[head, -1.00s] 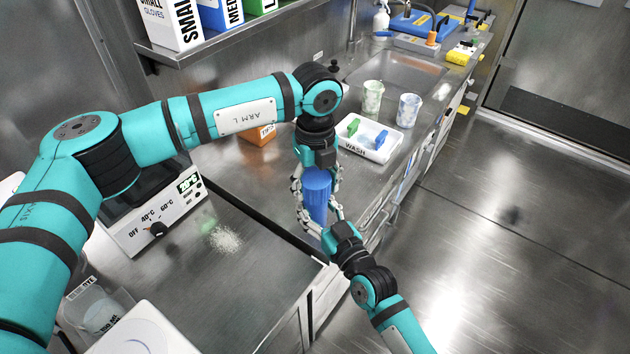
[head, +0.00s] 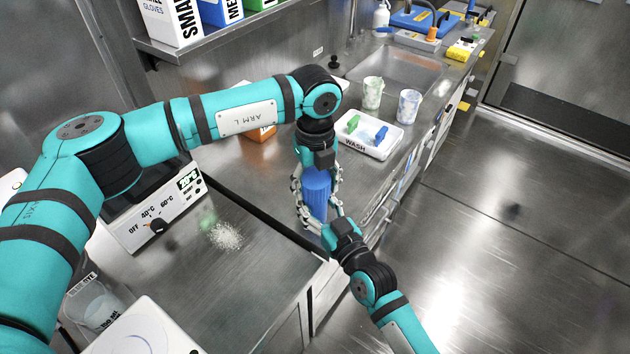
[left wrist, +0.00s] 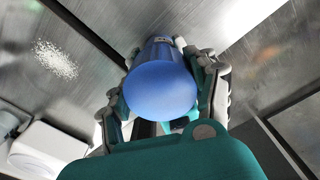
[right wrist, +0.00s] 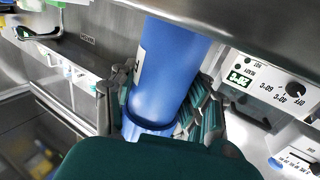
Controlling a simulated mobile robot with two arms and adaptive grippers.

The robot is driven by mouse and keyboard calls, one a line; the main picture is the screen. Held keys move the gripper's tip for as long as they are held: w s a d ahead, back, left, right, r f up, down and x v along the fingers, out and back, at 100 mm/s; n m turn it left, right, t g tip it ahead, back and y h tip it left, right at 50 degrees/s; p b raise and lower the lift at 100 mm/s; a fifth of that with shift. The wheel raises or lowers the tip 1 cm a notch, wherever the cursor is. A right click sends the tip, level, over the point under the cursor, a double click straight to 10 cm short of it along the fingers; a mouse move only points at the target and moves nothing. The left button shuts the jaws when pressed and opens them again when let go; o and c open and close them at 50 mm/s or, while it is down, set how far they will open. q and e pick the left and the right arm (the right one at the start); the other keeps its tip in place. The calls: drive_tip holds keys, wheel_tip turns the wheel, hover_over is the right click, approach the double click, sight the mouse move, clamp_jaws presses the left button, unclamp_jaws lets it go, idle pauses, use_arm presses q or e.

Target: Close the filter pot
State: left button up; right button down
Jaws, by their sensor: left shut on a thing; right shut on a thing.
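The blue filter pot (head: 317,187) is upright between my two grippers over the bench's front edge. My left gripper (head: 317,196) comes from above and is shut around its upper part. In the left wrist view its rounded blue top (left wrist: 160,92) sits between the fingers. My right gripper (head: 322,218) comes from the lower right and is shut on the pot's lower part. In the right wrist view the blue body (right wrist: 168,75) with a white label stands between its fingers, with a blue rim at one end. The seam between lid and body is mostly hidden by fingers.
A white wash tray (head: 388,149) and two patterned cups (head: 373,93) (head: 409,106) stand behind to the right. A heater with a dial (head: 150,222) is at left, with white granules (head: 226,236) beside it. The floor at right is clear.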

use_arm(q)
drive_tip(key=m, duration=1.2)
drive_tip(key=shift+m, duration=0.3)
drive_tip(key=m, duration=0.8)
drive_tip(key=shift+m, duration=0.4)
drive_tip(key=m, duration=0.4)
drive_tip(key=shift+m, duration=0.3)
drive_tip(key=m, duration=0.9)
drive_tip(key=o, duration=1.1)
